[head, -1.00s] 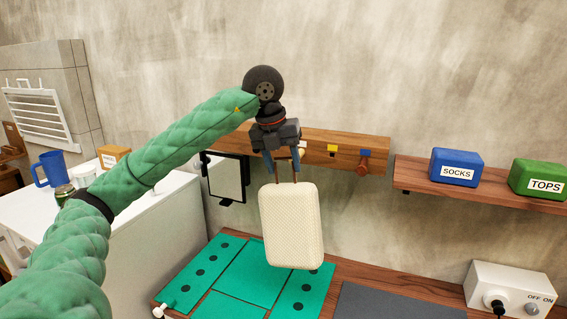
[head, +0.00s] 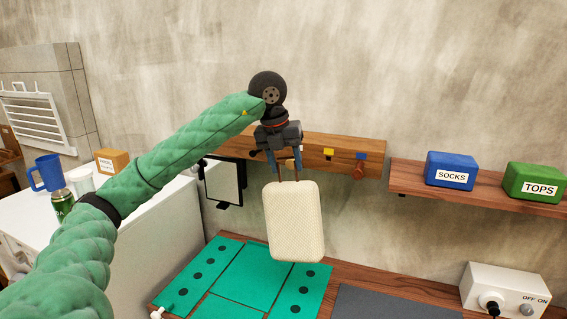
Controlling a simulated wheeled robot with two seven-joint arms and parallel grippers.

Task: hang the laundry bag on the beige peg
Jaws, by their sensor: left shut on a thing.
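The cream laundry bag (head: 293,222) hangs nearly upright from its thin brown strap. My left gripper (head: 287,166) is shut on the bag's strap, in front of the wooden peg rail (head: 317,145). The bag hangs below the rail, over the back of the worktop, apart from the green mat. A small beige bit, perhaps the beige peg, shows beside the fingers; the gripper hides most of that spot. A brown peg (head: 359,172) under a blue tag and a yellow tag (head: 329,153) show to the right. My right gripper is out of view.
A dark-framed mirror (head: 223,182) hangs left of the bag. A shelf at right holds a blue SOCKS box (head: 451,170) and a green TOPS box (head: 533,183). A green folding mat (head: 245,275) and a switch box (head: 505,290) are on the worktop. A blue mug (head: 47,172) stands at left.

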